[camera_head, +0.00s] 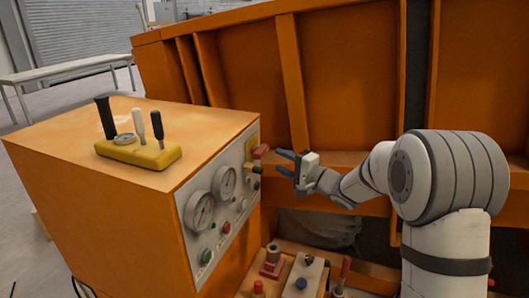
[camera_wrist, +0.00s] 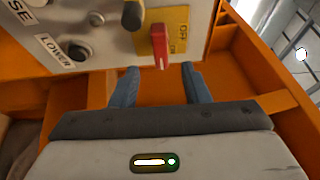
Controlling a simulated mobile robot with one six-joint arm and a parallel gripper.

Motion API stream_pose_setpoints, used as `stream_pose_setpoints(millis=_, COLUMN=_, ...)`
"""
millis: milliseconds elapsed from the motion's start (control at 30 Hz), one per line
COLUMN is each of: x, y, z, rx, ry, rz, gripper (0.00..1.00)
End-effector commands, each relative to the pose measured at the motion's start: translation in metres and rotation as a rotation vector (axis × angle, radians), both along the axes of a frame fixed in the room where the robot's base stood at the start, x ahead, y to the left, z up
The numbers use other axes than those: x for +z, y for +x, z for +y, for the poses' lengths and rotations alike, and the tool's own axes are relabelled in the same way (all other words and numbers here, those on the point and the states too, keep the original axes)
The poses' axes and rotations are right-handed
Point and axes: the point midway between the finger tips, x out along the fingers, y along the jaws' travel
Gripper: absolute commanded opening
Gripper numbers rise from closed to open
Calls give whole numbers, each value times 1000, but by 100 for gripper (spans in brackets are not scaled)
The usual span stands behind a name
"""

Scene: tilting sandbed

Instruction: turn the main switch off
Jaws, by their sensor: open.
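The main switch is a red lever (camera_wrist: 159,46) on a yellow plate (camera_wrist: 172,28) with ON and OFF lettering, on the panel of an orange control cabinet. In the head view the red lever (camera_head: 261,151) sticks out at the panel's far end. My gripper (camera_head: 282,162) is open beside the lever, its blue fingers pointing at the panel. In the wrist view the gripper (camera_wrist: 160,78) has one finger on each side below the lever's end, with nothing between them. I cannot tell if either finger touches the lever.
A black knob (camera_wrist: 133,14) sits left of the switch, with a LOWER button (camera_wrist: 79,51) beyond it. The cabinet (camera_head: 110,200) carries gauges and levers. The orange sandbed wall (camera_head: 345,90) stands behind my gripper. Small coloured controls (camera_head: 302,283) lie below.

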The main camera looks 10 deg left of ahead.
Motion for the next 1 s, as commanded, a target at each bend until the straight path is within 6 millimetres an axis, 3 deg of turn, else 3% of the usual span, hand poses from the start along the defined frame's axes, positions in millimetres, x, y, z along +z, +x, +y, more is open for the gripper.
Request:
stream_pose_setpoints(millis=433, x=1, y=32, z=56, rx=2, ry=1, rz=-1, gripper=42)
stream_pose_setpoints(millis=833, x=0, y=36, z=64, rx=1, ry=-1, rz=-1, gripper=41)
stream_pose_setpoints(millis=1000, x=0, y=36, z=64, rx=1, ry=-1, rz=-1, gripper=27)
